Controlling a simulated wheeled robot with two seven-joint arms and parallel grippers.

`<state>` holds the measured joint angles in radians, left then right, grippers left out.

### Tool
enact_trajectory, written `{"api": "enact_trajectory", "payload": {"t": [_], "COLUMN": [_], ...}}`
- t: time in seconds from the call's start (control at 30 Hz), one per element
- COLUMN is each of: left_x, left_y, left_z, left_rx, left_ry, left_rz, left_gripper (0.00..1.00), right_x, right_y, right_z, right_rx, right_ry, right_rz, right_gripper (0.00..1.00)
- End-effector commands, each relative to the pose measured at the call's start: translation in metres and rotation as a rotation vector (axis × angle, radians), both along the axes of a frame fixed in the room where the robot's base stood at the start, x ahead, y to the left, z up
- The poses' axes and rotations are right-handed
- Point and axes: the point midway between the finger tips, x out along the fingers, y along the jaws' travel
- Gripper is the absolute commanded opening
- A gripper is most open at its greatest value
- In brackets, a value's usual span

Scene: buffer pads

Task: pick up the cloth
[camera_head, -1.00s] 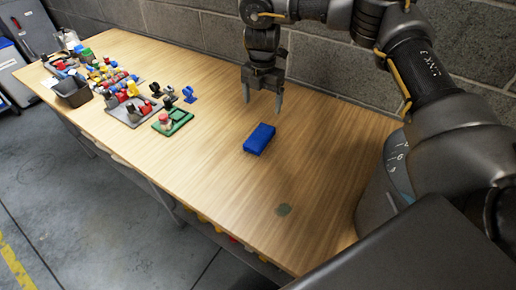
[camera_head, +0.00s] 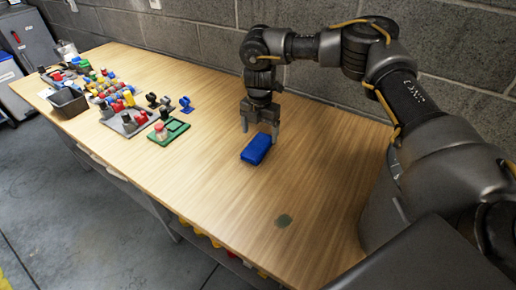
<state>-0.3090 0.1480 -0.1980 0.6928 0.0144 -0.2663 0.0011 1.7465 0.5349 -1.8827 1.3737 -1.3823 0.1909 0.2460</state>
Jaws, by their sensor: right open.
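A folded blue cloth (camera_head: 256,150) lies on the wooden table, a small thick block in shape. My right gripper (camera_head: 260,131) points down at the far edge of the cloth, with its fingers spread. One fingertip is near the cloth's upper left and the other near its right side. Whether they touch the cloth or the table I cannot tell. My left gripper is not in view.
A green tray (camera_head: 169,132) with a red-topped part stands left of the cloth. Several coloured parts on boards and a black bin (camera_head: 69,103) fill the table's far left. A block wall runs behind.

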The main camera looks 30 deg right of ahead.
Motion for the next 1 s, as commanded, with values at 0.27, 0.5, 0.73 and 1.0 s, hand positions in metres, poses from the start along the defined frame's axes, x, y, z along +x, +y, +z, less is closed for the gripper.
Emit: {"api": "enact_trajectory", "payload": {"t": [0.27, 0.5, 0.73, 1.0], "left_x": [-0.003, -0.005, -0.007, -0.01], "left_y": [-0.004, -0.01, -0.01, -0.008], "left_z": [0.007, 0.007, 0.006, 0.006], "left_rx": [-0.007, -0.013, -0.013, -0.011], "left_ry": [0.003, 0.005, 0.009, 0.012], "left_rz": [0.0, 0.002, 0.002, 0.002], "left_gripper": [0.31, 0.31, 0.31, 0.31], "right_x": [-0.003, -0.002, -0.002, -0.002], "right_y": [0.002, 0.002, 0.002, 0.001], "right_z": [-0.035, -0.052, -0.052, -0.051], "right_rx": [-0.001, 0.0, -0.001, -0.001], "right_ry": [0.004, 0.0, 0.001, 0.001], "right_rz": [0.001, 0.0, 0.0, 0.0], "right_gripper": [0.85, 0.85, 0.77, 0.41]}}
